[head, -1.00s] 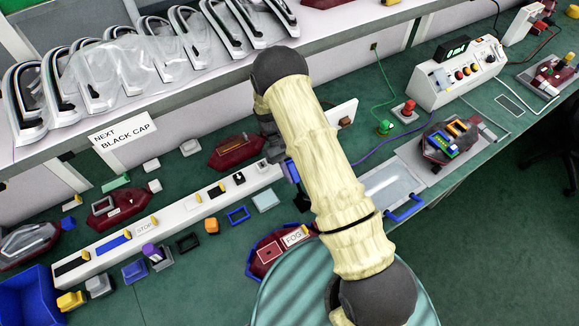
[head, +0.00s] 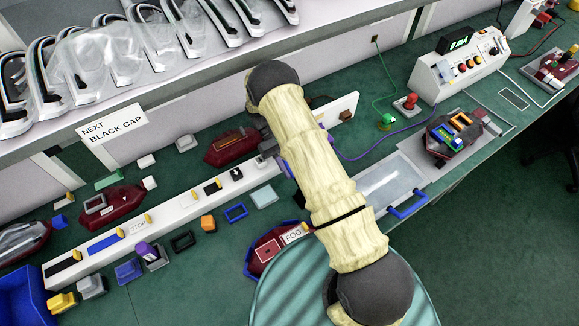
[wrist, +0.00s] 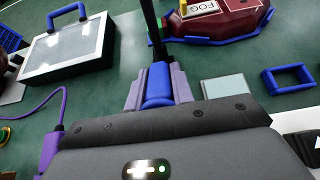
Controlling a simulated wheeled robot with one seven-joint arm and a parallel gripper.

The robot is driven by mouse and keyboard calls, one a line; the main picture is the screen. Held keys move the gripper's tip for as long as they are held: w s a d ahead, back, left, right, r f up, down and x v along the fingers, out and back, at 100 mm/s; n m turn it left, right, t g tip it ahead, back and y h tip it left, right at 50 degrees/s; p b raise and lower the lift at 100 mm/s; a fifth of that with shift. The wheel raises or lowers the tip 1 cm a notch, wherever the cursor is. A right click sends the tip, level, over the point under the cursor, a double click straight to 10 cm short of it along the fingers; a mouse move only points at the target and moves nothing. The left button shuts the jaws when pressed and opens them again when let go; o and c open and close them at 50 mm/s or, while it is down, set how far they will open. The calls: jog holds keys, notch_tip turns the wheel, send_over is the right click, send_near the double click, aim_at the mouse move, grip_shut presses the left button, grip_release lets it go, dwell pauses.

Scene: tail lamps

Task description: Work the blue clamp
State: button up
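The blue clamp's grip (wrist: 157,88) shows in the wrist view, with a dark rod (wrist: 152,30) rising beyond it. My gripper (wrist: 158,92) has its two purple fingers on either side of the grip, apparently touching both sides. In the head view my arm hides most of the gripper and clamp; the dark rod (head: 299,200) shows at the arm's left edge. A dark red lamp marked FOG (head: 268,248) lies just in front of it, in a blue-edged holder. The same lamp (wrist: 225,20) is at the top of the wrist view.
A frosted panel with a blue handle (head: 408,206) lies right of my arm. A white rail (head: 170,222) with coloured parts runs to the left. A control box (head: 455,68) and a dark lamp (head: 440,140) stand at the right. A purple cable (head: 365,155) crosses the bench. A shelf of clear lenses overhangs the back.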

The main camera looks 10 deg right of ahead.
jog(key=o, duration=0.4)
jog(key=shift+w, duration=0.1)
jog(key=shift+o, duration=0.2)
